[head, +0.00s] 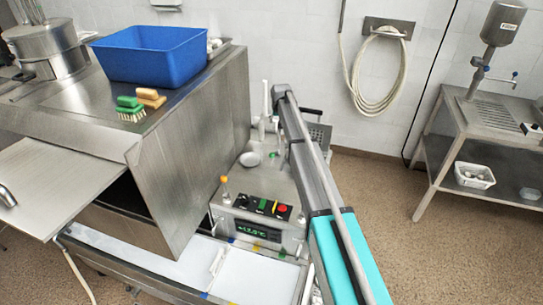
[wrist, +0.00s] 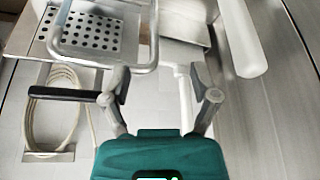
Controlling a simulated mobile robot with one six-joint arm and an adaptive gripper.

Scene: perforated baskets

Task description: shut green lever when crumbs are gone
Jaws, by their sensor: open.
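My gripper (wrist: 158,74) is open in the wrist view, its two grey fingers spread with nothing held between them. Beyond the fingers are a perforated metal basket (wrist: 88,32) with a wire rim, a black handle (wrist: 65,94) and a white upright pipe (wrist: 184,105). In the head view my arm reaches over the machine (head: 243,190), and the gripper itself is not clear there. I cannot make out a green lever for certain; a small green patch (head: 275,119) shows beside my arm. No crumbs are discernible.
A control panel (head: 262,206) with coloured buttons fronts the machine. A steel hood (head: 190,150) stands left, with a blue tub (head: 150,55), a green brush (head: 130,108) and an orange one (head: 151,97) on top. A coiled hose (head: 378,75) hangs behind.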

